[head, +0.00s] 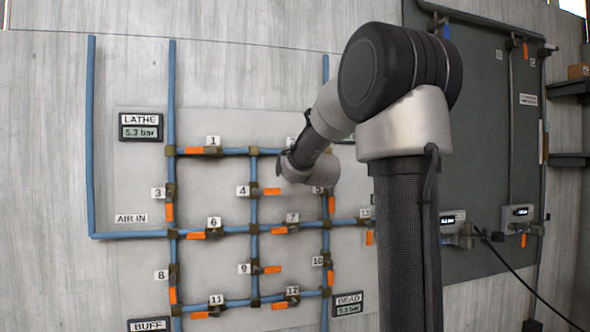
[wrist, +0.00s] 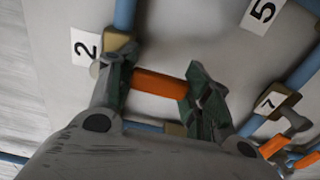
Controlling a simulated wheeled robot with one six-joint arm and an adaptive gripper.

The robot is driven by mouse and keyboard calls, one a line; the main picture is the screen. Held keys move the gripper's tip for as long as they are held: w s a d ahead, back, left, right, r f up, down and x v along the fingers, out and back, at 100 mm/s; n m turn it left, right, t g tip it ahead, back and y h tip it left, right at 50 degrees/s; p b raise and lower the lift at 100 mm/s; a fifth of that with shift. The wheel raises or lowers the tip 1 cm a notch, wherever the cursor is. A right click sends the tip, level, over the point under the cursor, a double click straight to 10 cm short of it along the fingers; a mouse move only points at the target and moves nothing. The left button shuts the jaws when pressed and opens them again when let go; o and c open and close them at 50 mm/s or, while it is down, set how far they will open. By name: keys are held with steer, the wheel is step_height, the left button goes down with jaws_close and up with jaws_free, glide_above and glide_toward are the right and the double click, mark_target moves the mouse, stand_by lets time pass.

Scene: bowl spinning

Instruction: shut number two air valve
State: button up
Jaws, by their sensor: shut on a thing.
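The number two label (wrist: 86,47) shows at the upper left of the wrist view, beside a brass-coloured valve fitting (wrist: 118,42) on a blue pipe (wrist: 124,14). The orange handle (wrist: 160,82) lies between the two fingers of my gripper (wrist: 158,74). The gripper is shut on it, one finger at each end. In the wrist view the handle looks roughly crosswise to the blue pipe above it. In the head view my wrist hides valve two and the fingers, and the label there is mostly covered.
In the head view valve four's handle (head: 272,191) sits just below my wrist. A lathe gauge (head: 141,126) reads 5.3 bar.

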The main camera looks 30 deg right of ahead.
steer(key=o, duration=1.5)
steer(key=shift+c, duration=0.2)
steer(key=shift+s, duration=0.1)
steer(key=v, duration=1.1)
steer(key=shift+s, duration=0.35)
steer(key=shift+a, duration=0.15)
